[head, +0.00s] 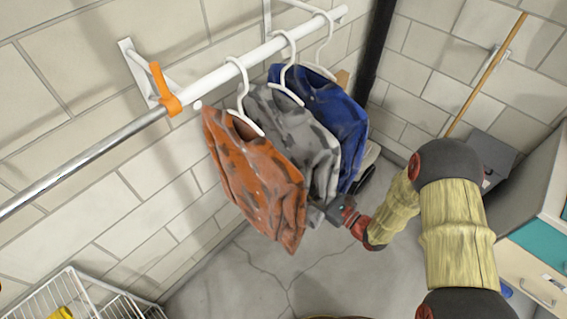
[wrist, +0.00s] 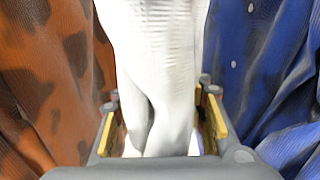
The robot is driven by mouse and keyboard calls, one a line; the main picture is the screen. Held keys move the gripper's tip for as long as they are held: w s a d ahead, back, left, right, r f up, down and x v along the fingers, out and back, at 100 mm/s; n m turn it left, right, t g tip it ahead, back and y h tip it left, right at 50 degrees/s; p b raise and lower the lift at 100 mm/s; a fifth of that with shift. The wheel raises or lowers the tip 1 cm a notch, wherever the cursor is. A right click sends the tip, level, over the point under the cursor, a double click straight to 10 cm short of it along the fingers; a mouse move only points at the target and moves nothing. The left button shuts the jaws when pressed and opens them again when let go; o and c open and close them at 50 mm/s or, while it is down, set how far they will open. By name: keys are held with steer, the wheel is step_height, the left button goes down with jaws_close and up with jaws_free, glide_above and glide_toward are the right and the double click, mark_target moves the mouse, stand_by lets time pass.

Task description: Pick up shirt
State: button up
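Three shirts hang on white hangers from a rail: an orange-brown patterned one (head: 255,180) in front, a grey patterned one (head: 297,135) in the middle, and a blue one (head: 325,105) behind. My gripper (head: 326,211) is at the lower edge of the grey shirt, partly hidden by it. In the wrist view my gripper (wrist: 160,125) is open, with its yellow-padded fingers on either side of pale cloth (wrist: 155,60), which looks like the grey shirt. Small gaps show between cloth and pads. The orange shirt (wrist: 45,80) is at left and the blue shirt (wrist: 270,70) at right, outside the fingers.
The rail (head: 215,79) is fixed to a block wall, with an orange clip (head: 165,90) on it. A white wire basket (head: 75,300) is at lower left. A dark pipe (head: 375,55), a grey dustpan (head: 487,155) and a drawer cabinet (head: 535,275) stand right. The concrete floor below is mostly clear.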

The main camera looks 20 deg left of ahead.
steer(key=c, duration=1)
jaws_close()
